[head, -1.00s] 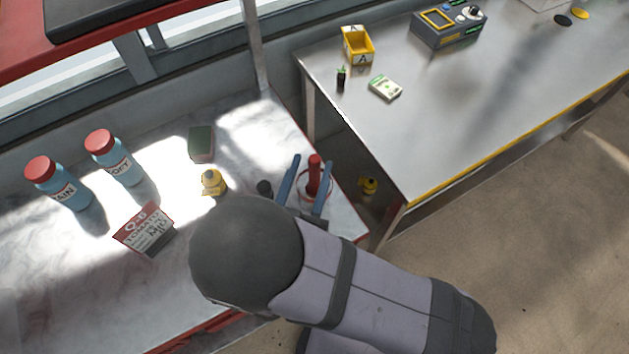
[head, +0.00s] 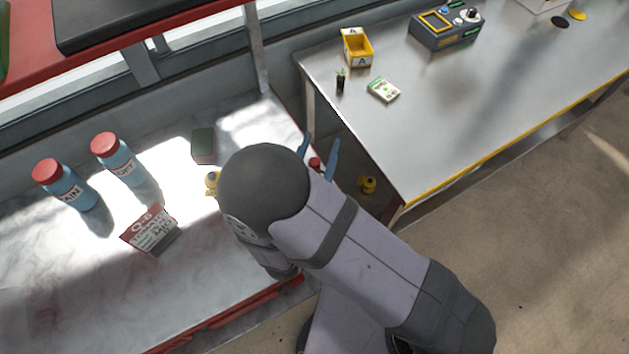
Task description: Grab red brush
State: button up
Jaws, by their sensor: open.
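The red brush (head: 315,163) stands near the right end of the marble counter. Only its red top shows, between the blue fingers of my gripper (head: 319,152); the rest is hidden behind my arm. The two fingers are apart, one on each side of the red top in the picture. I cannot tell whether they touch it or how far above or behind it they are.
On the marble counter (head: 60,270) stand two blue bottles with red caps (head: 66,185) (head: 120,160), a seed packet (head: 150,231), a green sponge (head: 203,146) and a small yellow item (head: 211,183), partly hidden. A steel table (head: 480,110) stands to the right, beyond a gap.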

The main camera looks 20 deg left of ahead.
grip_shut()
jog(key=shift+r, duration=0.15)
